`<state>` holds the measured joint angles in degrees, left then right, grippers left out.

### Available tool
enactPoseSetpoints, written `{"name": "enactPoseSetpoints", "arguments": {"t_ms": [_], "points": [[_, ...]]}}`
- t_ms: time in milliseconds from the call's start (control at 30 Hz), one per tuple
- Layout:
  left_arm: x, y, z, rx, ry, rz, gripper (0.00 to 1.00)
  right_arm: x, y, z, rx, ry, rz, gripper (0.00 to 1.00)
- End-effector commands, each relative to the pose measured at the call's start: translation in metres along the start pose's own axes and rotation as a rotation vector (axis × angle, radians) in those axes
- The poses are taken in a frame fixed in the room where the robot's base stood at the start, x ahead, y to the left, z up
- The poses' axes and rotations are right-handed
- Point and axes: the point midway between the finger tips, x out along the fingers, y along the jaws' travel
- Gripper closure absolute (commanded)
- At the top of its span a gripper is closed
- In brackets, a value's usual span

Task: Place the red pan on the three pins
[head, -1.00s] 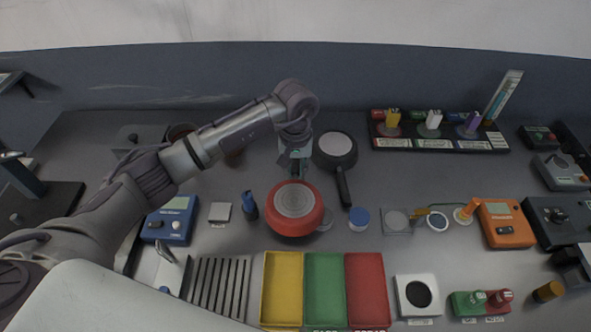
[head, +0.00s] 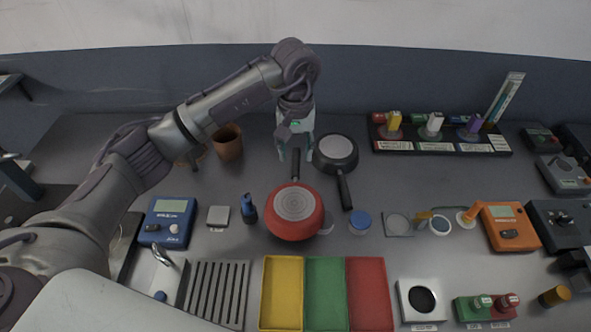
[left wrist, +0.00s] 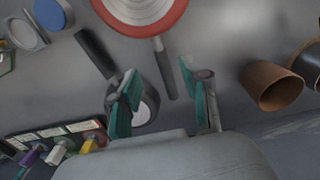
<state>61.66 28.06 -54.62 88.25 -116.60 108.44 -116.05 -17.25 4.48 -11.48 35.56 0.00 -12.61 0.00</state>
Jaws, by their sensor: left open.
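The red pan (head: 294,228) lies bottom up on the table, its grey disc facing up and its dark handle (head: 295,167) pointing to the back. A pale rounded edge shows beside its right rim. My left gripper (head: 295,155) is open and empty above the handle. In the left wrist view, the open fingers (left wrist: 166,98) stand apart on either side of the handle's end (left wrist: 167,80), and part of the red pan (left wrist: 170,28) shows at the top. I see no three pins; whether they are under the pan is hidden. My right gripper is not in view.
A black pan (head: 322,152) lies just right of the gripper, its handle towards the front. A brown cup (head: 228,143) stands left. A blue lid (head: 360,221) is right of the red pan. Yellow (head: 282,290), green and red trays lie in front. Bare table shows between cup and gripper.

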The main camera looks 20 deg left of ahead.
Motion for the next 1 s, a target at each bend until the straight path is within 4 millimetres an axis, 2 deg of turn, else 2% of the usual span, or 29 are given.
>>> {"name": "enactPoseSetpoints", "arguments": {"t_ms": [33, 200, 333, 867, 1000], "points": [[-0.008, 0.000, -0.001, 0.001, 0.004, 0.000, 0.53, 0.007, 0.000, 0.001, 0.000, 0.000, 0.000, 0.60], [-0.035, 0.000, -0.001, 0.000, 0.002, 0.000, 0.53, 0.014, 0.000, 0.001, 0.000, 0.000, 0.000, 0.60], [-0.045, 0.000, 0.000, 0.000, 0.000, -0.001, 0.53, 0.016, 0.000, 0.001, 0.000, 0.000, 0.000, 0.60], [-0.048, 0.000, 0.000, 0.000, -0.001, -0.001, 0.53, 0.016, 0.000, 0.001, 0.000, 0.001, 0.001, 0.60], [-0.048, 0.000, 0.000, 0.000, -0.002, -0.001, 0.53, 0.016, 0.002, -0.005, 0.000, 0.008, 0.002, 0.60]]}}
